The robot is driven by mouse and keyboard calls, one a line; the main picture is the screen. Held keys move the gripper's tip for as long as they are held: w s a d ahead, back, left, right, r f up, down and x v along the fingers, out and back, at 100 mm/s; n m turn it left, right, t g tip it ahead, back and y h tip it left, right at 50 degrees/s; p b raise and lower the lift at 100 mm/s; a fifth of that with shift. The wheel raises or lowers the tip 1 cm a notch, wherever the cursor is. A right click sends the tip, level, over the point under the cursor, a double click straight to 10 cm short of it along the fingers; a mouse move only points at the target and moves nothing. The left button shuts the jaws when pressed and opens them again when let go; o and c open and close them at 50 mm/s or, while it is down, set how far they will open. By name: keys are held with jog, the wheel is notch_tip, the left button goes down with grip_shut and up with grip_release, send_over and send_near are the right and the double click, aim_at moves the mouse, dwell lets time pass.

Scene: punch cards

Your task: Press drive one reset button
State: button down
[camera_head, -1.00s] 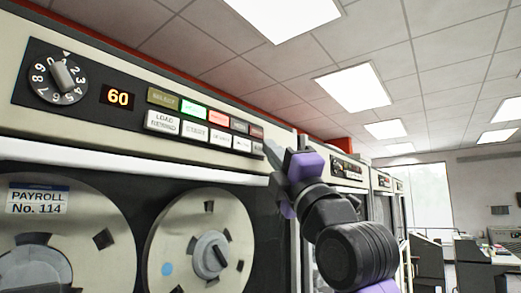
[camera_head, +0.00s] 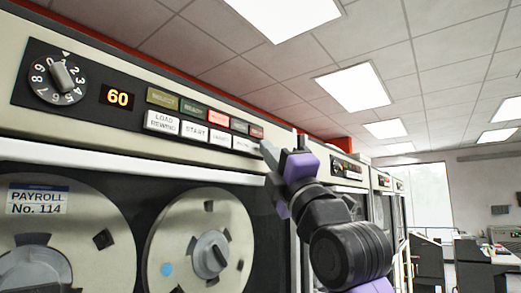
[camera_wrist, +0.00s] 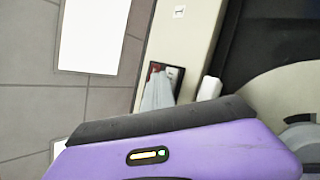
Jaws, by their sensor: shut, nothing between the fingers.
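The drive's control panel (camera_head: 140,118) runs along the top of the nearest tape cabinet. Its lower row has white buttons: load rewind (camera_head: 163,122), start (camera_head: 196,131), and two more toward the right. The rightmost visible white button (camera_head: 244,144) has a label too small to read, so I cannot tell whether it is reset. My gripper (camera_head: 266,150) is shut and empty, its tip at the panel's right end beside that button. Contact cannot be told. In the wrist view, my gripper's grey fingers (camera_wrist: 157,92) overlap the panel's dark end (camera_wrist: 152,72).
Above the buttons is a lamp row with a lit red lamp (camera_head: 218,117). At left are a rotary dial (camera_head: 62,76) and a display reading 60 (camera_head: 118,98). Tape reels (camera_head: 205,250) sit below. More cabinets (camera_head: 382,190) stand to the right.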

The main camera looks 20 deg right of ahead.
jog(key=shift+s+d, duration=0.5)
jog(key=shift+s, duration=0.3)
jog(key=shift+d, duration=0.1)
jog(key=s+d, duration=0.1)
jog(key=s, duration=0.1)
jog(key=s+d+b, duration=0.1)
jog(key=s, duration=0.1)
jog(key=shift+d, duration=0.4)
dwell(0.7)
